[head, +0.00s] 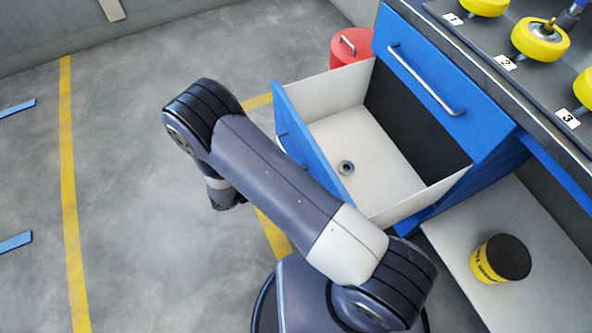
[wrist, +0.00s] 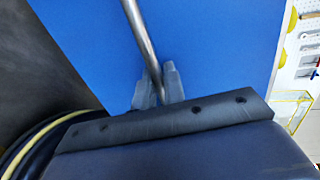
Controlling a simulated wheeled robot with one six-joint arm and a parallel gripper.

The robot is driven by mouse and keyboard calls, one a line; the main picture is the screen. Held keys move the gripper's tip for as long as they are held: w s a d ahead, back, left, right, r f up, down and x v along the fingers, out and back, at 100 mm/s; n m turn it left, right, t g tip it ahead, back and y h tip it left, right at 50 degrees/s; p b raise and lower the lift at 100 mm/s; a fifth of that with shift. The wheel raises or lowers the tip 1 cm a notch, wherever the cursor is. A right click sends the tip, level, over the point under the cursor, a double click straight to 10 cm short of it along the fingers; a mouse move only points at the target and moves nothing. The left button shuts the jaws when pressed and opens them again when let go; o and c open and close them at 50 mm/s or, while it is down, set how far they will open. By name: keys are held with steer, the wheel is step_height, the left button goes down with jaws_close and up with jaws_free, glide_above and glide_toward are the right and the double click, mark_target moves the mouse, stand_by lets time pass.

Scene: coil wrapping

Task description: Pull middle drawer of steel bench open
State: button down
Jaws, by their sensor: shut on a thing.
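The steel bench (head: 493,75) stands at the right of the head view. Its middle drawer (head: 287,100) is pulled well out, with a blue front and pale inside. A small dark ring (head: 346,168) lies on the drawer floor. In the wrist view, the steel bar handle (wrist: 138,32) crosses the blue drawer front (wrist: 215,50). My gripper (wrist: 157,82) is shut on this bar, one finger on each side. In the head view my arm hides the gripper and most of the handle.
The top drawer (head: 430,85) is shut above. A red container (head: 352,46) stands behind the open drawer. A black-and-yellow tub (head: 500,258) sits on the low shelf (head: 555,255). Yellow wheels (head: 540,40) line the benchtop.

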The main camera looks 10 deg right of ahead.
steer(key=c, duration=1.9)
jaws_free()
steer(key=v, duration=1)
steer(key=shift+s+a, duration=0.1)
steer(key=shift+a, duration=0.25)
steer(key=x, duration=1.1)
steer(key=shift+r, duration=0.1)
steer(key=shift+d, duration=0.15)
